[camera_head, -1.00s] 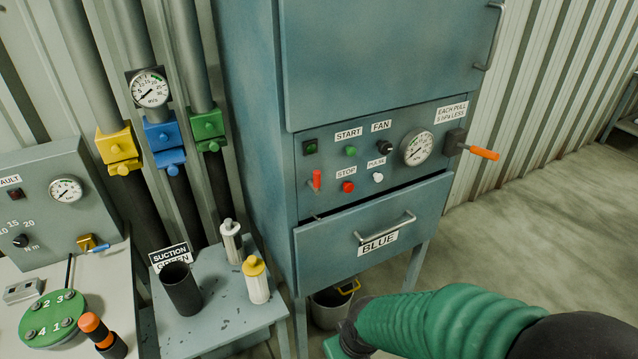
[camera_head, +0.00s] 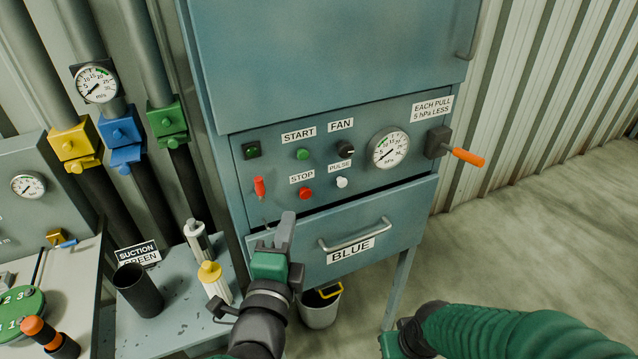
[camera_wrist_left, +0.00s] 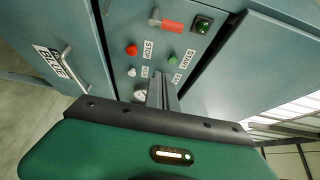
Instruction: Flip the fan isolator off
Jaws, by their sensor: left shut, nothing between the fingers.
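The blue-grey cabinet's control panel (camera_head: 375,190) carries a red-handled lever (camera_head: 259,187) at its left end, standing upright below a small switch with a green lamp (camera_head: 252,150). I take this lever to be the isolator; no label on it is readable. It also shows in the left wrist view as a red handle (camera_wrist_left: 172,26). My left gripper (camera_head: 286,220) is shut and empty, below and right of the lever and apart from it, in front of the drawer. Its closed fingers show in the wrist view (camera_wrist_left: 161,92). My right gripper (camera_head: 393,345) is partly in view at the bottom; its fingers are hidden.
The panel also has a green START button (camera_head: 303,154), a red STOP button (camera_head: 306,193), a white PULSE button (camera_head: 342,183), a black FAN knob (camera_head: 345,149) and a gauge (camera_head: 389,149). An orange-handled lever (camera_head: 467,157) juts out at right. The drawer handle (camera_head: 355,235) projects below.

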